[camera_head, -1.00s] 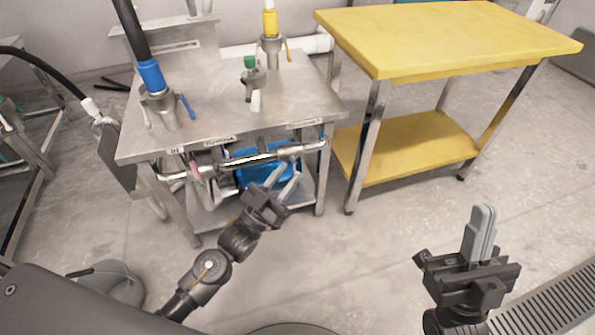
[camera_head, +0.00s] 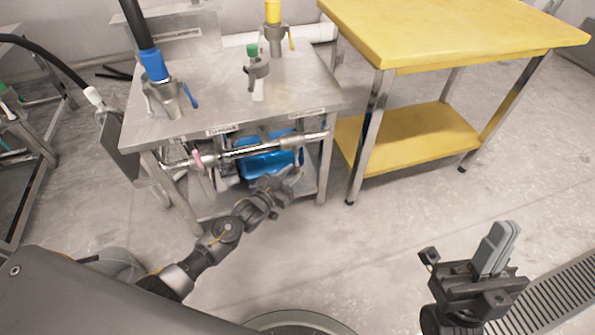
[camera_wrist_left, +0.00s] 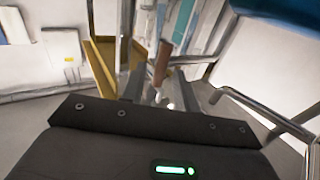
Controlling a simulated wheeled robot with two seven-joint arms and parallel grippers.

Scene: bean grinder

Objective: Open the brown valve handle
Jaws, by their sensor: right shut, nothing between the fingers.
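The brown valve handle (camera_wrist_left: 162,63) shows upright in the left wrist view, just ahead of my left gripper (camera_wrist_left: 160,88). The gripper's two fingers stand apart, one on each side of the handle's line; I cannot tell whether they touch it. In the head view my left gripper (camera_head: 283,180) is low in front of the steel table, below its front pipe, and the brown handle cannot be made out there. My right gripper (camera_head: 508,228) is shut and empty over the floor at the right.
The steel table (camera_head: 205,105) carries hose fittings with blue, green and yellow collars. A steel pipe (camera_head: 225,155) with a pink-red part runs along its front. A blue object (camera_head: 265,160) sits beneath. A yellow table (camera_head: 450,30) stands to the right; floor between is clear.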

